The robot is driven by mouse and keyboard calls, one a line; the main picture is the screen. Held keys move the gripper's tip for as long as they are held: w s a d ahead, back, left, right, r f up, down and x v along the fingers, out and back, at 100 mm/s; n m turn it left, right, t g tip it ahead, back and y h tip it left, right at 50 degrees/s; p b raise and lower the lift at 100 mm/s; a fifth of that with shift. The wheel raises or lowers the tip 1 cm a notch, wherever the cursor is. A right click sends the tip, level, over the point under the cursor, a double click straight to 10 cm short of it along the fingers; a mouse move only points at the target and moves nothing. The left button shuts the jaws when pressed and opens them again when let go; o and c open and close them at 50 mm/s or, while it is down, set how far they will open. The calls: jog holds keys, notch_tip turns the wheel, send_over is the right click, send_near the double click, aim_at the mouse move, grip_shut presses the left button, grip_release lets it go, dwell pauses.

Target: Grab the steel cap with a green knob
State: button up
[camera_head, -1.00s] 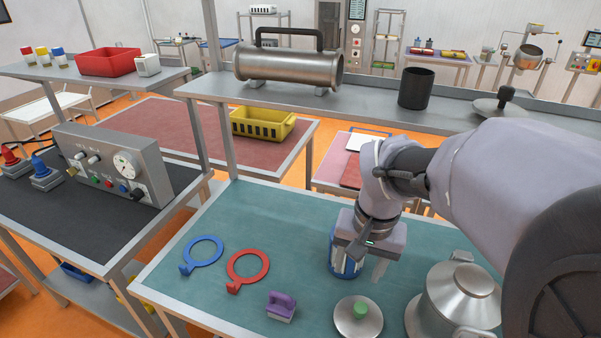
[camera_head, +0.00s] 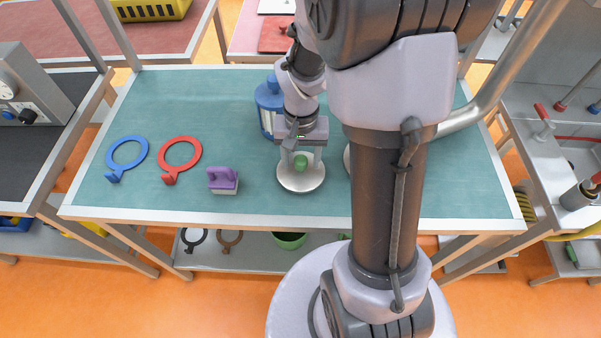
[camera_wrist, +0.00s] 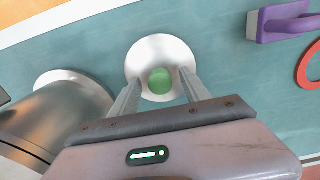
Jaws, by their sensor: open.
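The steel cap (camera_head: 301,179) is a round shiny disc with a green knob (camera_head: 301,162) on top. It lies on the teal table top near the front edge. In the wrist view the cap (camera_wrist: 150,52) and its green knob (camera_wrist: 160,80) are straight ahead. My gripper (camera_head: 301,164) is over the cap with its fingers pointing down. In the wrist view my gripper (camera_wrist: 158,84) is open, with one finger on each side of the knob. I cannot tell whether the fingers touch the knob.
A purple-handled brush (camera_head: 223,180), a red ring (camera_head: 181,154) and a blue ring (camera_head: 127,153) lie left of the cap. A blue canister (camera_head: 267,105) stands behind my gripper. The table's front edge (camera_head: 200,215) is near.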

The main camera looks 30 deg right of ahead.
jog(key=shift+f, duration=0.35)
jog(key=shift+r, duration=0.1)
grip_shut()
jog(key=shift+r, duration=0.1)
